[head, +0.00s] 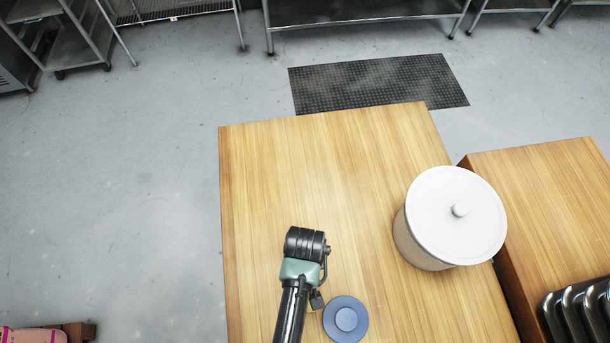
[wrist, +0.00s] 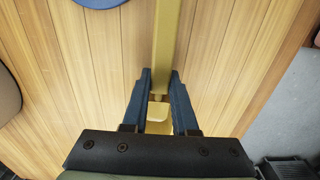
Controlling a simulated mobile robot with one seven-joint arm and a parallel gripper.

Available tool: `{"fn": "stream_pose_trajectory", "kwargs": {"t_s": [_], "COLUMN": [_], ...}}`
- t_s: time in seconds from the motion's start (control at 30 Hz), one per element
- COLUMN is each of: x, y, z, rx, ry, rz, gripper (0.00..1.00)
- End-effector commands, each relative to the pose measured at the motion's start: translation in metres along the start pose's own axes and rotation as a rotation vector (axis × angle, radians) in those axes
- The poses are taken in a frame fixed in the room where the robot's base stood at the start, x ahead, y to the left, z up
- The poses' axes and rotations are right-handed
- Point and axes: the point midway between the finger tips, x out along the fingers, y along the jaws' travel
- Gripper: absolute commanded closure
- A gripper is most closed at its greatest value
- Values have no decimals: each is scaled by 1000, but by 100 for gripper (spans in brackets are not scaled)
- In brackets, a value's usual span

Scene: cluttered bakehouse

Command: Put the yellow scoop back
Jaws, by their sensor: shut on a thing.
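The yellow scoop shows in the wrist view as a long, straight yellow bar (wrist: 165,35) running from the top edge down between the fingers. A paler yellow part of it shows lower down, between the fingers. My gripper (wrist: 161,82) is shut on the scoop, over the wooden table (head: 300,170). The scoop's far end is out of the wrist view. I cannot tell how high the scoop is above the table.
A large round bin (head: 422,250) with a white knobbed lid stands at the table's right. A blue round object (head: 345,319) lies beside my arm. A second wooden table (head: 545,190) with dark metal pans (head: 580,312) is at right. The table's far left is clear.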

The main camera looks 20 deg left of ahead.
Motion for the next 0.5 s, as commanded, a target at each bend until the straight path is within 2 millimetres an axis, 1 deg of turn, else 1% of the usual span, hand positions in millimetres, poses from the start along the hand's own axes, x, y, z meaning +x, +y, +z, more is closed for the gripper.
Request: {"fn": "stream_pose_trajectory", "kwargs": {"t_s": [0.23, 0.27, 0.3, 0.43, 0.47, 0.5], "x": [6, 5, 5, 5, 5, 5], "y": [0, 0, 0, 0, 0, 0], "z": [0, 0, 0, 0, 0, 0], "rx": [0, 0, 0, 0, 0, 0], "ry": [1, 1, 1, 1, 1, 1], "rz": [0, 0, 1, 1, 0, 0], "gripper": [100, 72, 64, 41, 38, 38]}}
